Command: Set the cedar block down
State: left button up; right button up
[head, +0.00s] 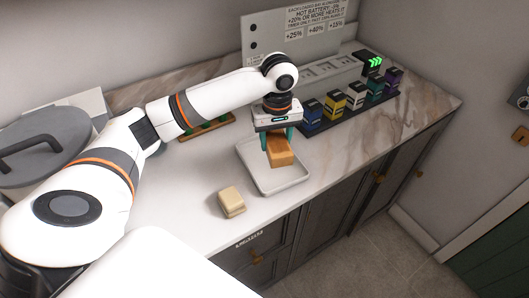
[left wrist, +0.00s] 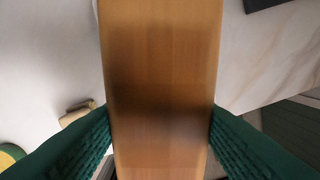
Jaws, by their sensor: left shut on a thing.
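The cedar block (head: 281,156) is orange-brown and sits between the fingers of my left gripper (head: 278,140), over the pale grey tray (head: 262,178) on the counter. In the left wrist view the cedar block (left wrist: 160,80) fills the middle, with the green fingers of my left gripper (left wrist: 160,137) pressed on both its sides. Whether its underside touches the tray floor cannot be told. My right gripper is not in view.
A cream block (head: 231,201) lies on the counter left of the tray, near the front edge. A dark rack (head: 313,130) of several coloured boxes stands to the right. A grey lidded pot (head: 40,150) is at left. A sign panel (head: 290,45) stands behind.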

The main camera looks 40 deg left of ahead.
pick_arm(q)
jog(key=w+a+n, duration=0.2)
jog(key=a, duration=0.1)
jog(key=shift+w+f, duration=0.1)
jog(key=shift+w, duration=0.25)
jog(key=shift+n, duration=0.3)
notch_tip(320, 180, down, 5)
jog(key=shift+w+a+f+p, duration=0.1)
jog(key=shift+a+f+p, duration=0.1)
jog(key=shift+p, duration=0.5)
jog(key=shift+f, duration=0.3)
notch_tip(320, 180, down, 4)
jog(key=shift+d+r+p, duration=0.1)
jog(key=shift+p, duration=0.3)
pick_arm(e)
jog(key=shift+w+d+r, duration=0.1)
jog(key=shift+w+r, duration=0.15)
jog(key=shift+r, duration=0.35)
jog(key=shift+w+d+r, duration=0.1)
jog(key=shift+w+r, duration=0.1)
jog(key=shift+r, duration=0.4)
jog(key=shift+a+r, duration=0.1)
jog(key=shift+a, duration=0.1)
pick_arm(q)
jog(key=o, duration=1.1)
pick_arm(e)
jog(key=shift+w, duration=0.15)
